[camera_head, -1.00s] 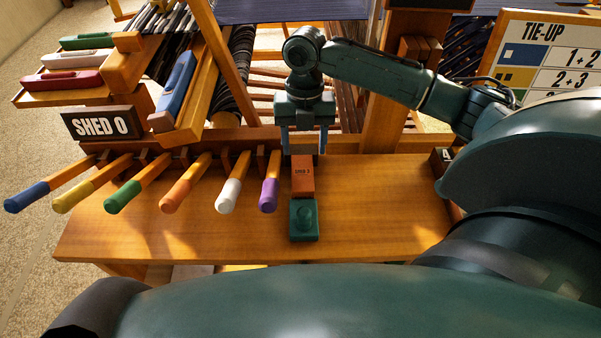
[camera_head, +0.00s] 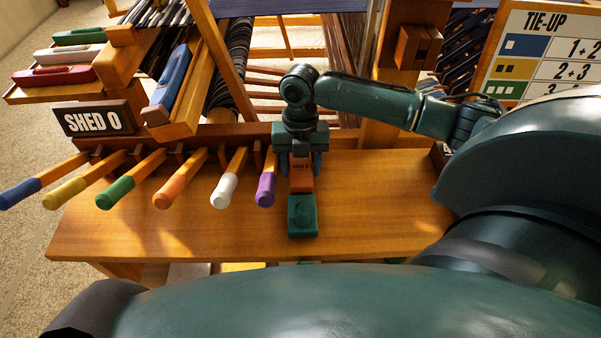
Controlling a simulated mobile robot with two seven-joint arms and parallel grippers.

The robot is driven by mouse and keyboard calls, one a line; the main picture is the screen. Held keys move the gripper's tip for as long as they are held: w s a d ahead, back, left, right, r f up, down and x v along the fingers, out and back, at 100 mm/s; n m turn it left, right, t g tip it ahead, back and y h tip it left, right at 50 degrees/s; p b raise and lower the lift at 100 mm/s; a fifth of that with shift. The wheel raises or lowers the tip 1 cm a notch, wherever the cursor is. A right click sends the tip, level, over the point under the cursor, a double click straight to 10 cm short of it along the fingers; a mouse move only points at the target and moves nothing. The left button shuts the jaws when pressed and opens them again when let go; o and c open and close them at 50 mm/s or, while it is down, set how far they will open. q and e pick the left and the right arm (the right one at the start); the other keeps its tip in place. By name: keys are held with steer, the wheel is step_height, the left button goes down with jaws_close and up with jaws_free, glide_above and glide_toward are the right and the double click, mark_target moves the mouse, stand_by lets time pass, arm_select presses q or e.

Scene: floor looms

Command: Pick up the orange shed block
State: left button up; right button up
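The orange shed block (camera_head: 301,176) stands on the wooden bench (camera_head: 380,215), just behind a dark green block with a round knob (camera_head: 302,213). My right gripper (camera_head: 300,170) points down over the orange block, with one finger on its left and one on its right. The fingers look spread, and I see no clear contact with the block. The gripper body hides the top and back of the block. My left gripper is not in view.
Levers with coloured ends stick out left of the block; the purple one (camera_head: 266,188) is closest. A TIE-UP board (camera_head: 545,55) is at upper right.

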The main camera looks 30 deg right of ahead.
steer(key=c, duration=0.7)
